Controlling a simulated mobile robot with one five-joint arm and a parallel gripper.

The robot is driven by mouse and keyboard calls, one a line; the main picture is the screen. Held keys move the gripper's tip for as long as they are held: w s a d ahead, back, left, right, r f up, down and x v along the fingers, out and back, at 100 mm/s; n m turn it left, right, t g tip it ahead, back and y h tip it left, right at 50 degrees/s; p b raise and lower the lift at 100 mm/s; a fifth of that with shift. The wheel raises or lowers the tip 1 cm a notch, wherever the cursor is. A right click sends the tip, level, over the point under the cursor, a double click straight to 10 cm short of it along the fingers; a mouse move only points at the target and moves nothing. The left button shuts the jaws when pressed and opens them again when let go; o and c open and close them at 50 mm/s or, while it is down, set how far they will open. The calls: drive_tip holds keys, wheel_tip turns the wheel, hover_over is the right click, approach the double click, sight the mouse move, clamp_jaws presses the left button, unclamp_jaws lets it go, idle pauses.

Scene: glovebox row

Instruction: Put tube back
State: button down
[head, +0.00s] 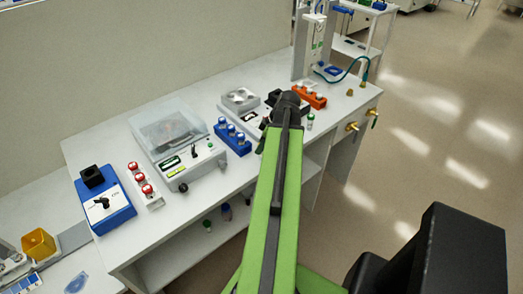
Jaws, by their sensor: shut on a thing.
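My arm reaches up the middle of the head view, and its dark end is over the bench (217,170). My gripper's fingers do not show; the arm hides that spot, and so hides anything between them. A small tube with a green top (310,121) shows just right of the arm near the bench's front edge; I cannot tell what supports it. An orange rack (318,103) with several pale-topped tubes is behind it. A blue rack (240,148) with several tubes is left of the arm. A white rack (155,202) holds red-capped tubes (147,189).
A clear-lidded machine (190,165) stands between the white and blue racks. A blue device with a black top (120,212) is at the left end. A pale device with round wells (238,98) is behind the blue rack. A tall white apparatus (315,40) stands at the far end.

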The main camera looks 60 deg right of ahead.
drive_tip(key=shift+f, duration=0.15)
drive_tip(key=c, duration=1.1)
unclamp_jaws()
drive_tip(key=shift+o, duration=0.2)
drive_tip(key=p+v, duration=1.1)
drive_tip(key=v, duration=0.1)
drive_tip(key=shift+r, duration=0.3)
